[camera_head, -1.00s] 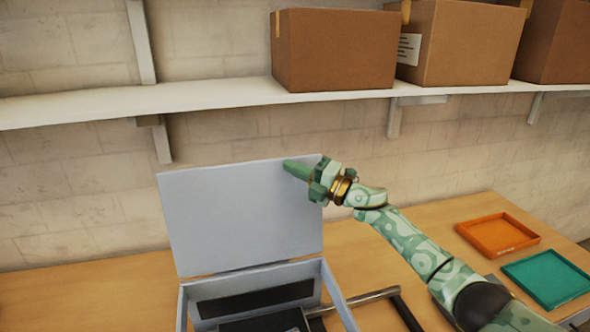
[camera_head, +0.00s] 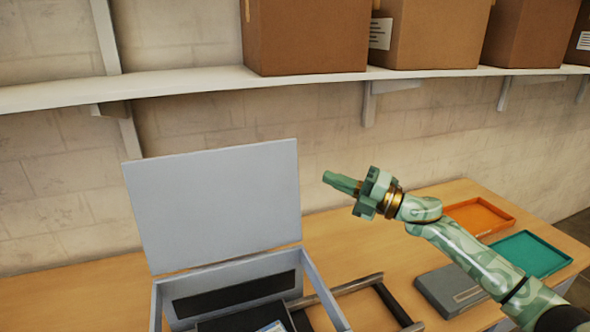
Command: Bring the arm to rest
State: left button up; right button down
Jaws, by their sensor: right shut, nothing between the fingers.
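My right gripper (camera_head: 328,177) is shut and empty, held in the air above the table, right of the raised lid. Its green patterned arm comes in from the lower right. The laminator (camera_head: 312,275) is a light grey box with its lid (camera_head: 215,205) standing open. Inside the box are a black slot and a dark part with something pale on it, cut off by the bottom edge. My left gripper is not in view.
A dark-barred frame (camera_head: 350,286) lies right of the box, beside a grey flat case (camera_head: 450,289). An orange tray (camera_head: 482,216) and a teal tray (camera_head: 530,254) are at the right, partly behind my arm. A white shelf (camera_head: 190,85) with cardboard boxes (camera_head: 307,38) runs above.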

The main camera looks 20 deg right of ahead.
jog(key=s+a+f+m+t+h, duration=0.2)
jog(key=s+f+m+h, duration=0.1)
jog(key=f+m+h, duration=0.35)
jog(key=s+a+f+m+t+h, duration=0.2)
jog(key=f+m+h, duration=0.3)
jog(key=m, duration=0.2)
jog(key=s+d+f+m+g+h, duration=0.2)
jog(key=s+f+m+g+h, duration=0.3)
jog(key=s, duration=0.7)
jog(key=s+d+f+m+g+h, duration=0.2)
jog(key=s+f+m+g+h, duration=0.15)
jog(key=s+f+g, duration=0.55)
jog(key=s+a+f+y+b, duration=0.1)
jog(key=s+a+f+b, duration=0.15)
jog(key=f, duration=0.95)
jog(key=s+a+f+m+y+b, duration=0.1)
jog(key=s+f+y+b, duration=0.2)
jog(key=f, duration=0.9)
jog(key=s+a+f+b, duration=0.1)
jog(key=s+f+b, duration=0.25)
jog(key=f, duration=0.85)
jog(key=s+f+m+g+y+b, duration=0.1)
jog(key=s+f+m+g+b, duration=0.2)
jog(key=s+f, duration=1.5)
notch_tip(320, 180, down, 4)
jog(key=b, duration=0.4)
jog(key=shift+s+d+b, duration=0.15)
jog(key=shift+s+b, duration=0.15)
jog(key=shift+b, duration=0.1)
